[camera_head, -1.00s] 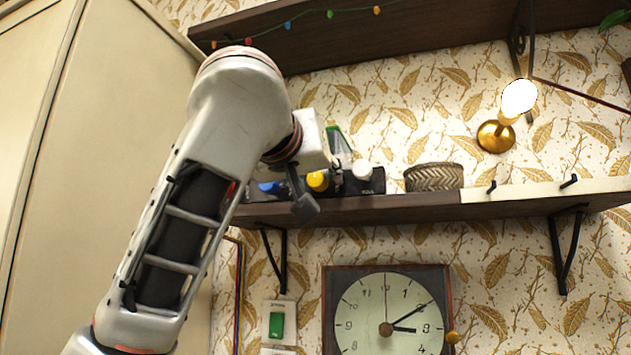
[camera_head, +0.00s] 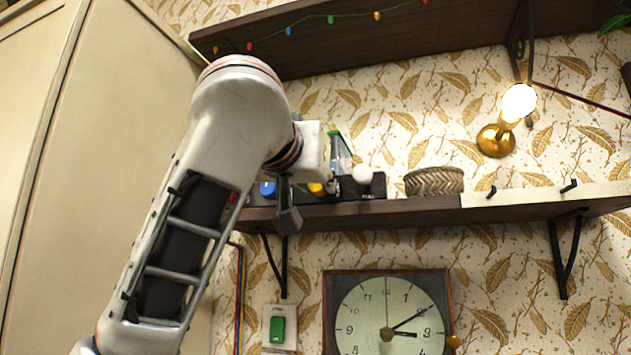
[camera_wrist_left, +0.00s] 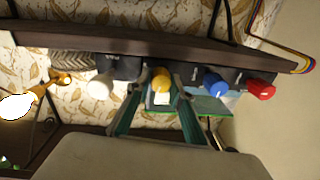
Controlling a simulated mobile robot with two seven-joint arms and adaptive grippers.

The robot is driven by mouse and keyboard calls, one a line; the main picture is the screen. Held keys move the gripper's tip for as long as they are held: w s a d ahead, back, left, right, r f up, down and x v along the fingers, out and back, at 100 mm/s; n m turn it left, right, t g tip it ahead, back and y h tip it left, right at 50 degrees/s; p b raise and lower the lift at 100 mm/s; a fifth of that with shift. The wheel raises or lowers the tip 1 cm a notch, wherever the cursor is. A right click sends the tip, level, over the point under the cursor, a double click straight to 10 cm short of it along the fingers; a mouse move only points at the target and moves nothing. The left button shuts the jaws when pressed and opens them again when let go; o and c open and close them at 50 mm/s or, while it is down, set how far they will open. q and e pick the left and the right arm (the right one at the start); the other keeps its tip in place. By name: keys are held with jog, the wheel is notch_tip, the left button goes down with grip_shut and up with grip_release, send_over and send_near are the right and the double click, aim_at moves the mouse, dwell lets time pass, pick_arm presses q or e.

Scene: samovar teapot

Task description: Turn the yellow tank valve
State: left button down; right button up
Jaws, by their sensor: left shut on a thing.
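The yellow tank valve (camera_head: 317,189) is a round knob in the row on the wall shelf, partly hidden by my left gripper in the head view. In the left wrist view the yellow valve (camera_wrist_left: 161,80) sits between the two fingers of my left gripper (camera_wrist_left: 162,87), which is shut on it. In the head view the fingers of my left gripper (camera_head: 303,200) are mostly hidden behind its wrist. My right gripper is in neither view.
A blue knob (camera_wrist_left: 215,85) and a red knob (camera_wrist_left: 260,89) are on one side of the yellow valve, a white knob (camera_wrist_left: 100,87) on the other. The dark shelf (camera_head: 400,210) runs beneath. A woven basket (camera_head: 434,181) stands to the right; a clock (camera_head: 388,315) hangs below.

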pick_arm(q)
jog(key=shift+a+m+h+p, duration=0.2)
jog(key=shift+m+p, duration=0.45)
jog(key=shift+m, duration=3.3)
jog(key=shift+d+m+h+p, duration=0.1)
jog(key=shift+m+h+p, duration=0.35)
jog(key=shift+m, duration=3.5)
jog(key=c, duration=1.8)
grip_release()
jog(key=shift+w, duration=0.1)
jog(key=shift+f, duration=0.1)
jog(key=v, duration=1.2)
